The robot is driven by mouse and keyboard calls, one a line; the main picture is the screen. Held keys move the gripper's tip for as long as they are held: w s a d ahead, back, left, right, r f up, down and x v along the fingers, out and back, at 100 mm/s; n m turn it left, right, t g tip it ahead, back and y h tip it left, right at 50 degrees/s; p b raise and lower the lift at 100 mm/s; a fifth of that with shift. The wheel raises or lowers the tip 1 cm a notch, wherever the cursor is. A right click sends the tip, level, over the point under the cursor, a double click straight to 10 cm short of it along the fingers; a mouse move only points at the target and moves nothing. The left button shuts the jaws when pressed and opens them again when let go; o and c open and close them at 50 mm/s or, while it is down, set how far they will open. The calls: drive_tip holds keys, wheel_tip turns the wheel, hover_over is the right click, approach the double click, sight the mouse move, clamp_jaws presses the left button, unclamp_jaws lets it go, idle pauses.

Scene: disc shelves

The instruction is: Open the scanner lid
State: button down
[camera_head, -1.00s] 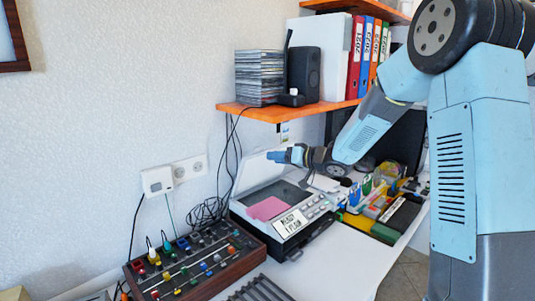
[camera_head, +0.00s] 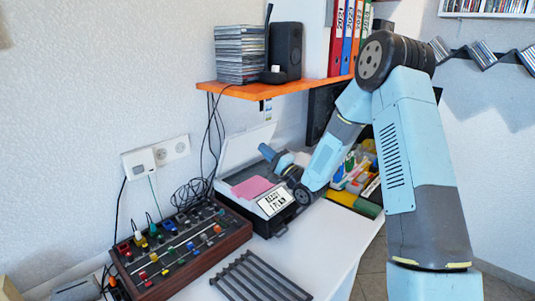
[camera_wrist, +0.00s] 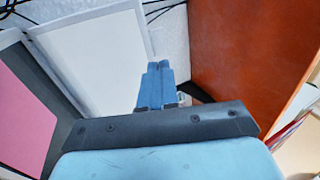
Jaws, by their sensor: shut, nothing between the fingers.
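The scanner (camera_head: 262,207) stands on the white desk against the wall, with a small READY panel on its front. Its lid (camera_head: 247,148) is raised and leans back toward the wall; the white inner face of the lid (camera_wrist: 98,55) also shows in the wrist view. A pink sheet (camera_head: 252,187) lies on the scanner bed, and part of it shows at the left of the wrist view (camera_wrist: 22,115). My gripper (camera_head: 266,150) is shut and empty, above the bed and in front of the lid. In the wrist view its blue fingers (camera_wrist: 160,68) are together near the lid's right edge.
An orange shelf (camera_head: 275,88) with discs and a speaker hangs above the scanner. A knobbed panel (camera_head: 180,245) stands to the left and a dark rack (camera_head: 260,278) lies in front. Stationery crowds the right. Cables hang behind.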

sight(241, 128)
drive_tip(key=x, duration=1)
drive_tip(key=shift+r, duration=0.1)
